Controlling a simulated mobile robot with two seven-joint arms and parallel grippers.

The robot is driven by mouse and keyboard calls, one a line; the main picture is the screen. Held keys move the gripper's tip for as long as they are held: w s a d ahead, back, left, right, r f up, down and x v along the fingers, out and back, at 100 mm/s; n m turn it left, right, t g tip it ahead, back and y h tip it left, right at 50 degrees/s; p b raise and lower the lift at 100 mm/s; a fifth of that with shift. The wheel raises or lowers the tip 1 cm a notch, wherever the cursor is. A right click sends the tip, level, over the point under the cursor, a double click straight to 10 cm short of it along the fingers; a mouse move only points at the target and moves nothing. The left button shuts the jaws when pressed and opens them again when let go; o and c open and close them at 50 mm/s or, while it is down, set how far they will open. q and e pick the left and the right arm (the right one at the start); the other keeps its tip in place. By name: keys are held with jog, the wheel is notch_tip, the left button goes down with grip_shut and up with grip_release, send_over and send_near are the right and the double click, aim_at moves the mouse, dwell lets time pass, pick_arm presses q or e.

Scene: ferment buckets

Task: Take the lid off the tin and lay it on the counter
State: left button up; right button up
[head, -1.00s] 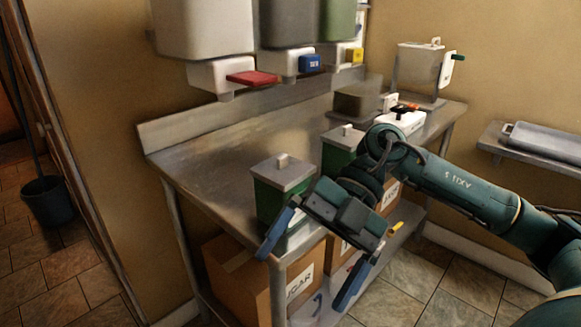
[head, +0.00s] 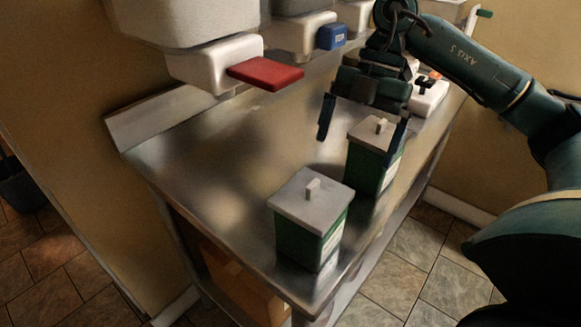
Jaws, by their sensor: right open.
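Two green tins with grey lids stand upright on the steel counter (head: 205,185). The nearer tin (head: 308,243) has its lid (head: 312,198) on, with a small block knob on top. The farther tin (head: 368,172) also has its lid (head: 374,132) on, with a similar knob. My right gripper (head: 362,132) is open, its blue fingers pointing down. In the picture one finger is left of the farther tin and the other overlaps its right side. I cannot tell how high the fingers are above the lid. My left gripper is not in view.
White dispensers hang over the back of the counter, one with a red lever (head: 265,73) and one with a blue lever (head: 331,36). A white device (head: 428,97) sits behind the farther tin. The counter's left part is clear.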

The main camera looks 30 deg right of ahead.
aim_at(313, 183)
jog(key=shift+w+a, duration=0.1)
jog(key=shift+w, duration=0.2)
jog(key=s+a, duration=0.1)
jog(key=a, duration=0.1)
jog(key=s+a, duration=0.1)
jog(key=a, duration=0.1)
jog(key=s+a, duration=0.1)
jog(key=a, duration=0.1)
jog(key=shift+s+r+p, duration=0.1)
jog(key=shift+r+p, duration=0.05)
jog(key=shift+p, duration=0.15)
jog(key=a, duration=0.1)
jog(key=s+a, duration=0.1)
jog(key=a, duration=0.1)
jog(key=s+a, duration=0.1)
jog(key=a, duration=0.1)
jog(key=shift+s+f+p, duration=0.2)
jog(key=shift+f+p, duration=0.1)
jog(key=shift+f, duration=0.35)
jog(key=shift+c, duration=0.2)
jog(key=c, duration=0.8)
jog(key=shift+r, duration=0.15)
